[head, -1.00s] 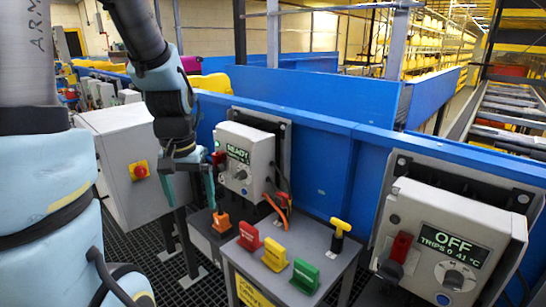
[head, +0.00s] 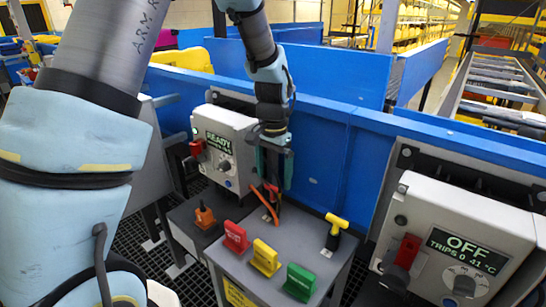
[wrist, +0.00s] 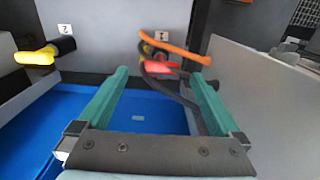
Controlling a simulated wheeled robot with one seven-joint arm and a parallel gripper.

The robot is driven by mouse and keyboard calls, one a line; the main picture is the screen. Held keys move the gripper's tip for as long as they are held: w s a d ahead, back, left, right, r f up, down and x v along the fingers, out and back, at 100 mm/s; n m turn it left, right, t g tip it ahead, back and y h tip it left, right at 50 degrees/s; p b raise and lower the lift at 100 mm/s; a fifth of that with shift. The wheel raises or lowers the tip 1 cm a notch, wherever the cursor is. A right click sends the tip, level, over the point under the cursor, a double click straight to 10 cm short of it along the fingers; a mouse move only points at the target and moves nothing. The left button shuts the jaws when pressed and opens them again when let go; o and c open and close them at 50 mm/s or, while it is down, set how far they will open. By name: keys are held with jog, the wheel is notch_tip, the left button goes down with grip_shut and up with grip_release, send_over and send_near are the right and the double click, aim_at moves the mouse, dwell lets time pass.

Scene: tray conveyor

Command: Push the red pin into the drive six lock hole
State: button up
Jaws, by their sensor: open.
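The red pin (head: 270,188), with an orange cord, stands at the back of the grey stand. In the wrist view the red pin (wrist: 160,67) is at the far end of the gap between my fingers, beside the label 1. My gripper (head: 273,184) is open, pointing down over the pin; its two teal fingers (wrist: 160,75) show apart with nothing clamped. One grey drive box (head: 228,150) reads READY, and another grey box (head: 465,240) reads OFF, TRIPS 0 41 °C. I cannot make out which is drive six, nor a lock hole.
Red (head: 236,236), yellow (head: 265,258) and green (head: 299,282) blocks line the stand's front (head: 232,275). A yellow T-handle (head: 336,225) stands at its right, near label 2 in the wrist view. An orange knob (head: 205,217) is at left. A blue wall (head: 330,165) runs behind.

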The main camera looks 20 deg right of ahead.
aim_at(273, 187)
jog(key=shift+f, duration=2.3)
jog(key=c, duration=1.4)
jog(key=shift+r+p, duration=0.15)
jog(key=shift+p, duration=0.15)
jog(key=shift+r+p, duration=0.3)
jog(key=shift+r, duration=0.05)
jog(key=shift+r+p, duration=1.85)
jog(key=shift+r, duration=0.55)
jog(key=shift+r+p, duration=1.55)
jog(key=shift+r, duration=0.45)
